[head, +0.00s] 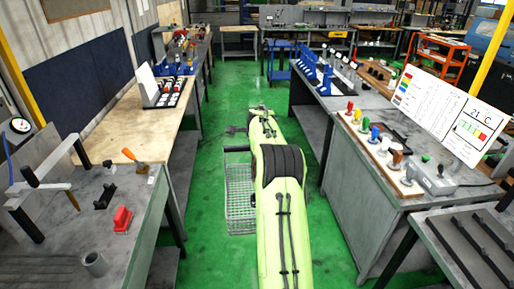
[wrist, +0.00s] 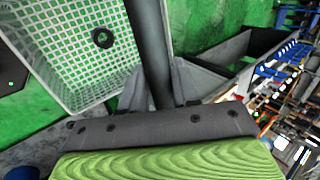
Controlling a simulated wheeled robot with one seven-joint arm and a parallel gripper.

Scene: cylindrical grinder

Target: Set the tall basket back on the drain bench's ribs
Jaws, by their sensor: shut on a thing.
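The tall basket (head: 240,205) is pale wire mesh with a dark top bar. It hangs over the green floor in the aisle, just left of my arm in the head view, partly hidden by it. In the wrist view the basket (wrist: 70,100) fills the upper left, seen into from above. My gripper (wrist: 160,95) is shut on the basket's dark bar, which runs up between the fingers.
A dark ring (wrist: 103,38) shows in the basket. A grey cabinet bench (head: 365,215) with coloured knobs stands right of the aisle, close to my arm. A workbench (head: 140,215) with a red block stands left. The green aisle (head: 235,80) ahead is clear.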

